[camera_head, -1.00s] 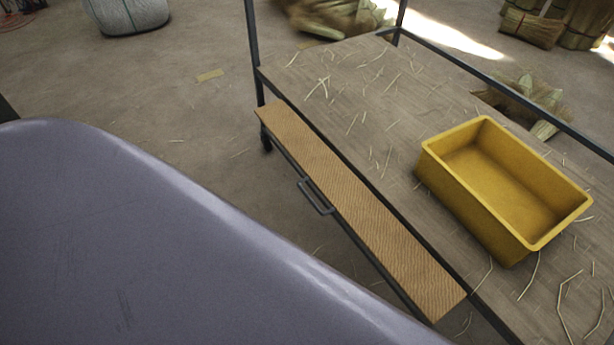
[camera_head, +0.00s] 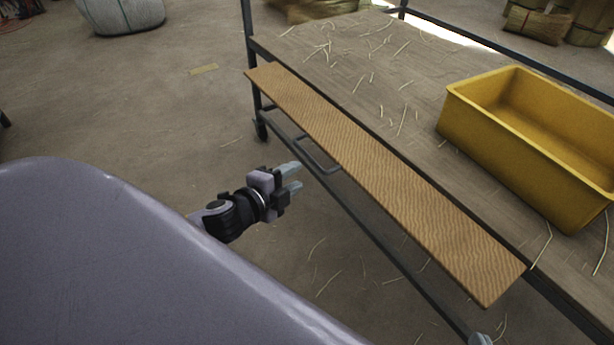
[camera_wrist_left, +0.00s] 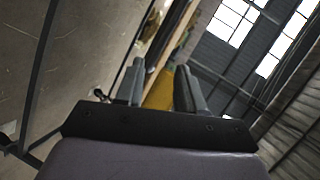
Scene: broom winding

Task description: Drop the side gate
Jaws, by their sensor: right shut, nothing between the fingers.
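The side gate is a long tan board (camera_head: 385,180) along the near side of the cart. It stands out from the deck edge with a dark gap between them. A dark bar handle (camera_head: 318,160) shows below its outer edge. My left gripper (camera_head: 295,177) is open and empty, just left of the handle and apart from it. Its two spread fingers also show in the left wrist view (camera_wrist_left: 160,88). Only a pale fingertip of my right gripper (camera_head: 480,339) shows at the bottom edge, below the board's near end; the rest is out of frame.
A yellow bin (camera_head: 535,150) stands on the cart deck (camera_head: 375,95), which has scattered straw. Dark frame posts (camera_head: 248,30) and a lower rail (camera_head: 400,265) bound the cart. Open floor (camera_head: 150,110) lies to the left.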

